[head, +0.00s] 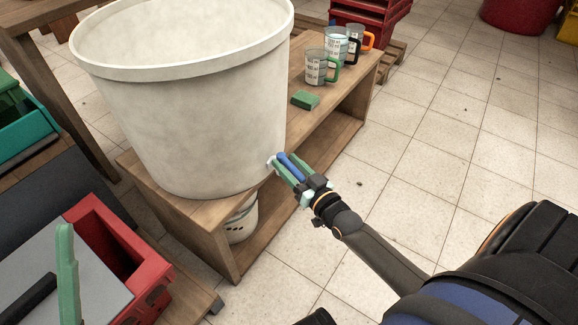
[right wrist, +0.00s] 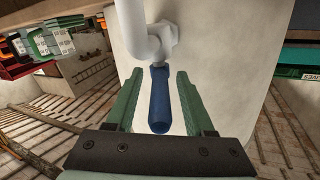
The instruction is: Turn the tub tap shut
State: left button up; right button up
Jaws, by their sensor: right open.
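A large off-white tub (head: 190,120) stands on a wooden bench. Its tap shows in the right wrist view as a white spout and body (right wrist: 150,42) on the tub wall. The tap's blue handle (right wrist: 159,100) points from the tap body toward my right gripper. My right gripper (head: 281,165) is open at the tub's lower right side. In the right wrist view its green fingers (right wrist: 155,92) stand on either side of the blue handle, with visible gaps. A pale green finger-like piece at the head view's lower left may be my left gripper (head: 66,265); its state is unclear.
The wooden bench (head: 325,105) also holds a green block (head: 305,100) and several measuring cups (head: 316,67). A white bucket (head: 242,222) sits beneath it. A red crate (head: 110,240) stands at lower left. The tiled floor (head: 440,150) right of the bench is clear.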

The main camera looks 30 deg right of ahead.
jog(key=shift+c, duration=0.2)
grip_shut()
dwell(1.2)
